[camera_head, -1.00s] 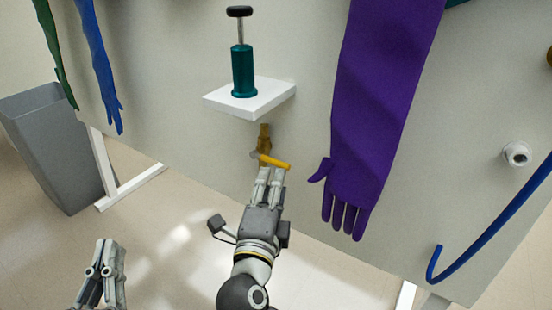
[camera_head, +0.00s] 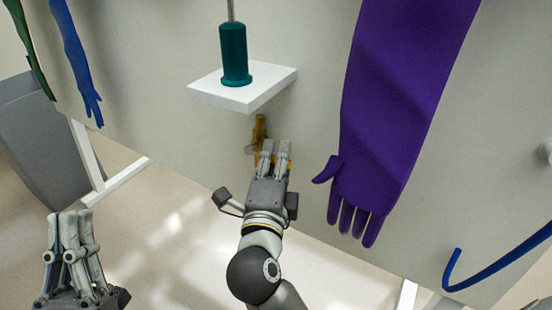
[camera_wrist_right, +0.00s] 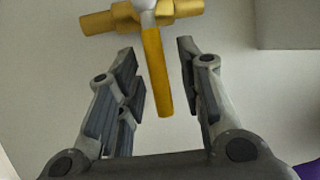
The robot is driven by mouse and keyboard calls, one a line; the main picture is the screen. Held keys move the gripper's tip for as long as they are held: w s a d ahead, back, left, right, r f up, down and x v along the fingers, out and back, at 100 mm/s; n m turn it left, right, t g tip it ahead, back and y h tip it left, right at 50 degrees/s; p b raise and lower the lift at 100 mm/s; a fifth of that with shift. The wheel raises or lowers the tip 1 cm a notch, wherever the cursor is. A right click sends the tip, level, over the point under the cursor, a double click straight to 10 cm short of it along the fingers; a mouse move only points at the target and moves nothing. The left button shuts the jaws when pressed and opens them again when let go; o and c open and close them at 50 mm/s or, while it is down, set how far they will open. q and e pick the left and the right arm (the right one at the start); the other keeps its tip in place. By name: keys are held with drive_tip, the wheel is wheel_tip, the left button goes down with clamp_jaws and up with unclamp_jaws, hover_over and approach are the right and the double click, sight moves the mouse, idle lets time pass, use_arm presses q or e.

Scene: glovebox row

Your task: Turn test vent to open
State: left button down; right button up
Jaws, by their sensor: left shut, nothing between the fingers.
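The test vent is a brass valve (camera_head: 260,132) on the panel below the white shelf. Its body also shows at the top of the right wrist view (camera_wrist_right: 185,10). Its yellow lever (camera_wrist_right: 157,75) stands square across the body and points down between the fingers in that view. My right gripper (camera_head: 275,147) is open, with one finger on each side of the lever and a gap on both sides. In the head view its fingers hide most of the lever. My left gripper (camera_head: 72,215) is shut and empty at lower left, away from the valve.
A white shelf (camera_head: 240,95) holding a teal bottle-like pump (camera_head: 234,55) juts out just above the valve. A purple glove (camera_head: 390,120) hangs close to the right. A blue hose (camera_head: 500,265), blue glove (camera_head: 75,60) and grey bin (camera_head: 40,140) are farther off.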

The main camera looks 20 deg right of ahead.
clamp_jaws()
